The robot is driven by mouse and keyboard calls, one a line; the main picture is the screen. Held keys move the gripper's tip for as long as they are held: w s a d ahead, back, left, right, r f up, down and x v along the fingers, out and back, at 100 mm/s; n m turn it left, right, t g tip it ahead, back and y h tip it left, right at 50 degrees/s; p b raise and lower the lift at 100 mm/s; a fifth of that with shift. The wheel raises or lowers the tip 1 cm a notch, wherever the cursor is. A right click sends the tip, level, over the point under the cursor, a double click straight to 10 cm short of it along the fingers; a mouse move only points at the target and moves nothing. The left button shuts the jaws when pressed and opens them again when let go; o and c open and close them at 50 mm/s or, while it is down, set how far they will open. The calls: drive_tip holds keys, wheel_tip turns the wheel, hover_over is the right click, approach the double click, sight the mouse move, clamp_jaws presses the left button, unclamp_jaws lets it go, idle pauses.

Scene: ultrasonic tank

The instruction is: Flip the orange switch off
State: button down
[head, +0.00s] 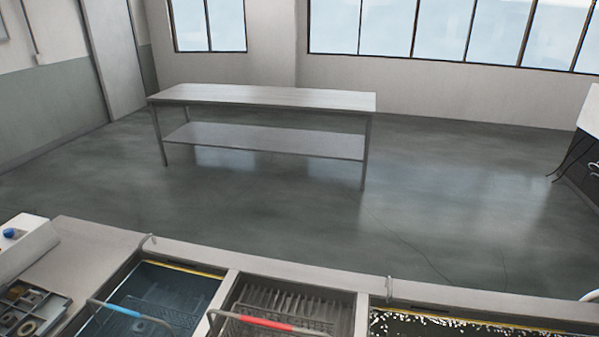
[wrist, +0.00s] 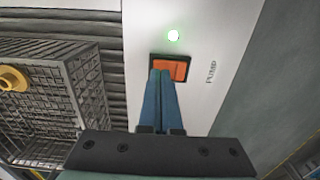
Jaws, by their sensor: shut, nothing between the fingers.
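The orange switch (wrist: 178,68) is a rocker in a black frame on a pale panel, seen in the wrist view. The word PUMP is printed to its right, and a green light (wrist: 173,35) glows above it. My gripper (wrist: 161,73) is shut and empty. Its blue fingertips overlap the left lower part of the switch in the picture; I cannot tell whether they touch it. The fingers hide part of the rocker, and its tilt is not clear. In the head view I make out neither the switch nor my gripper.
A wire basket (wrist: 55,105) with a yellow round part (wrist: 12,79) lies left of the panel. The head view shows a tank with blue liquid (head: 150,298), a ribbed basin (head: 290,298) and a parts tray (head: 30,310). A metal table (head: 260,97) stands beyond open floor.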

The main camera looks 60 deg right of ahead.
drive_tip(key=shift+f, duration=0.4)
wheel_tip(320, 180, up, 7)
drive_tip(key=p, duration=0.7)
idle(0.4)
idle(0.5)
